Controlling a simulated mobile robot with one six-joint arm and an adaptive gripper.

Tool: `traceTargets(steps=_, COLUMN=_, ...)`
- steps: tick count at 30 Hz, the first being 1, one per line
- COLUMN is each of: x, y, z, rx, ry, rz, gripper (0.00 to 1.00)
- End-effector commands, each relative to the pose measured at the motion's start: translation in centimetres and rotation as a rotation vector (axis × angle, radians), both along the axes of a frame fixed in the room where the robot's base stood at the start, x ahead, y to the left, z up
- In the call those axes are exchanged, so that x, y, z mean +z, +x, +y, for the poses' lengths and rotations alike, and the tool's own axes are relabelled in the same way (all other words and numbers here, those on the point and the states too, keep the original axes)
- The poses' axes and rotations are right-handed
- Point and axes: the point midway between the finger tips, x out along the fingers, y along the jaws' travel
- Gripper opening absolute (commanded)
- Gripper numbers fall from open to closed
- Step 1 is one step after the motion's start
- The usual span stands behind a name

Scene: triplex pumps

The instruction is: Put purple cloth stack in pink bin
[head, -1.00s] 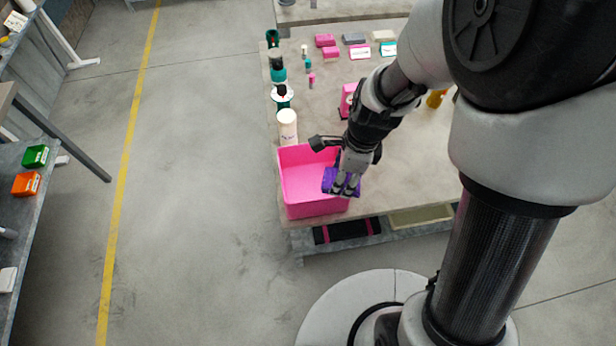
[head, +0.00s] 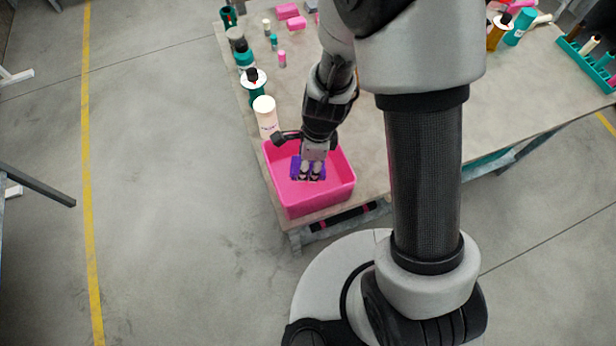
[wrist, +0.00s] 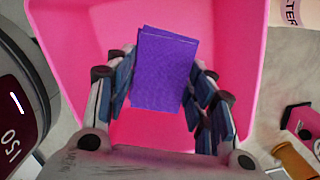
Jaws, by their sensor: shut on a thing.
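The purple cloth stack (wrist: 164,72) is between the fingers of my gripper (wrist: 165,95) in the wrist view, with the pink bin (wrist: 70,18) behind it. In the head view my gripper (head: 312,174) points down over the pink bin (head: 321,202) and is shut on the purple cloth stack (head: 296,168). The stack appears within the bin's outline. How far it is above the bin floor, I cannot tell. My fingers hide part of the stack in the head view.
A white cylinder (head: 265,117) stands just behind the bin's left back corner. Several bottles, among them a teal one (head: 245,60), line the table's left edge. The bin sits at the table's front left corner. Bare tabletop (head: 365,150) lies to its right.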

Motion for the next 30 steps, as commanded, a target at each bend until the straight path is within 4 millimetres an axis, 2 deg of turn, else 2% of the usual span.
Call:
traceTargets(steps=1, x=-1.3, y=0.0, z=0.0, rx=-0.001, ry=0.0, rz=0.001, gripper=0.3)
traceTargets(steps=8, x=-2.7, y=0.0, z=0.0, rx=-0.001, ry=0.0, rz=-0.001, gripper=0.3)
traceTargets(steps=15, x=-6.3, y=0.0, z=0.0, rx=-0.001, ry=0.0, rz=0.001, gripper=0.3)
traceTargets(steps=28, x=-6.8, y=0.1, z=0.0, rx=0.0, ry=0.0, rz=-0.001, gripper=0.3)
traceTargets(steps=29, x=-6.8, y=0.1, z=0.0, rx=0.0, ry=0.0, rz=-0.001, gripper=0.5)
traceTargets(steps=30, x=-6.7, y=0.1, z=0.0, rx=0.001, ry=0.0, rz=-0.001, gripper=0.53)
